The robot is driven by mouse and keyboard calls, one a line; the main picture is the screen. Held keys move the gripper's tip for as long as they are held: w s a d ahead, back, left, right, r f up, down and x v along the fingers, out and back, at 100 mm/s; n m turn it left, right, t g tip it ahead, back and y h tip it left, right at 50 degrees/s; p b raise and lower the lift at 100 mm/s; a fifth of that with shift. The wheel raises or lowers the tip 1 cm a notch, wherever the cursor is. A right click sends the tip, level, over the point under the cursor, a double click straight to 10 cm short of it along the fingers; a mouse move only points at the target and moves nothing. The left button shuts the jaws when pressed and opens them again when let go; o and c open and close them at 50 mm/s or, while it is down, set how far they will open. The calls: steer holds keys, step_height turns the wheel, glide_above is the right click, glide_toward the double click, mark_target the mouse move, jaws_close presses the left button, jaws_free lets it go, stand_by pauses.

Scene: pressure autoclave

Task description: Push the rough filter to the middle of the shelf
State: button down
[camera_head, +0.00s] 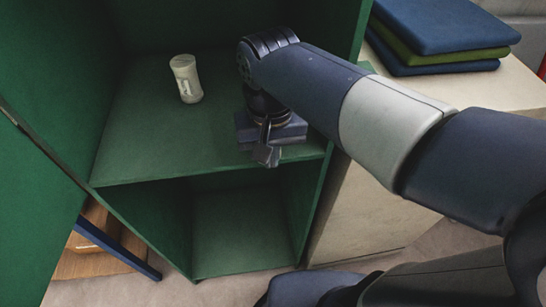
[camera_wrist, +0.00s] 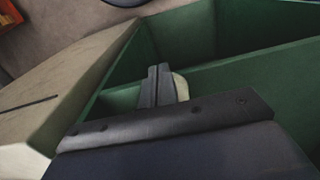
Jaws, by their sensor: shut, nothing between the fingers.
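The only loose object I see on the green shelf (camera_head: 140,135) is a small off-white, waisted cylinder (camera_head: 186,78), which may be the rough filter. It stands upright toward the back, left of my arm. My gripper (camera_head: 266,155) is over the front right part of the shelf, close to its front edge, apart from the cylinder. In the wrist view the fingers (camera_wrist: 157,86) are together with nothing between them. A cream-coloured piece (camera_wrist: 181,88) shows partly behind them; I cannot tell what it is. My wrist hides part of the shelf's right side.
Green cabinet walls enclose the shelf at left, back and right. An open lower compartment (camera_head: 240,230) lies below it. A beige counter (camera_head: 515,85) at right carries a stack of blue and green pads (camera_head: 440,40). The shelf's front left is clear.

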steer(key=shift+w, duration=0.4)
steer(key=shift+a, duration=0.1)
